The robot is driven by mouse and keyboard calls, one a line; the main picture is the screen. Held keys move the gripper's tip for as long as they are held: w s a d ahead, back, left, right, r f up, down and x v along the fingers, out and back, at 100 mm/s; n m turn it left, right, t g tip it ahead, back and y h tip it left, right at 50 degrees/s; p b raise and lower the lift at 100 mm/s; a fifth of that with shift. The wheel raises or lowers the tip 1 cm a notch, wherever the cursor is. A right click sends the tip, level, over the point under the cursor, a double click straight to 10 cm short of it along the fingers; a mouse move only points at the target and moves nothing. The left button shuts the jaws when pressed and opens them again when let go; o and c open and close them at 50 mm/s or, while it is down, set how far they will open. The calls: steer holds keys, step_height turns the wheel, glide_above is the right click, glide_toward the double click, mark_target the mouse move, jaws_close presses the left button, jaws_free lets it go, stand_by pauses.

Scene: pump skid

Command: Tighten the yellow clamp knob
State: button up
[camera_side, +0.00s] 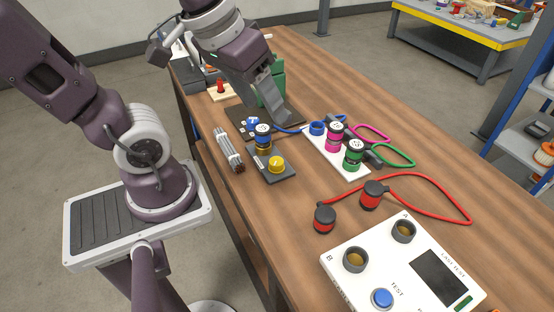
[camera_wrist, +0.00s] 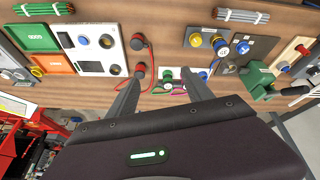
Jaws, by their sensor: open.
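The yellow clamp knob (camera_side: 276,163) sits on a small dark grey plate (camera_side: 286,173). In the wrist view the yellow knob (camera_wrist: 196,40) shows above and right of my fingertips, clear of both.
A white rack (camera_side: 347,167) holds pink and green connectors. A bundle of grey rods (camera_side: 229,151) lies left of the plate.

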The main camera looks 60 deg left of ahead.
steer(key=w+a+f+n+g, duration=0.2)
steer(key=w+a+f+n, duration=0.4)
steer(key=w+f, duration=0.15)
steer(key=n+g, duration=0.3)
steer(key=n, duration=0.5)
glide_above(276, 161)
step_height(276, 161, down, 14)
steer(key=shift+w+f, duration=0.1)
steer(key=shift+w, duration=0.05)
steer(key=shift+n, duration=0.4)
step_height(276, 161, down, 8)
steer(key=shift+r, duration=0.15)
jaws_close()
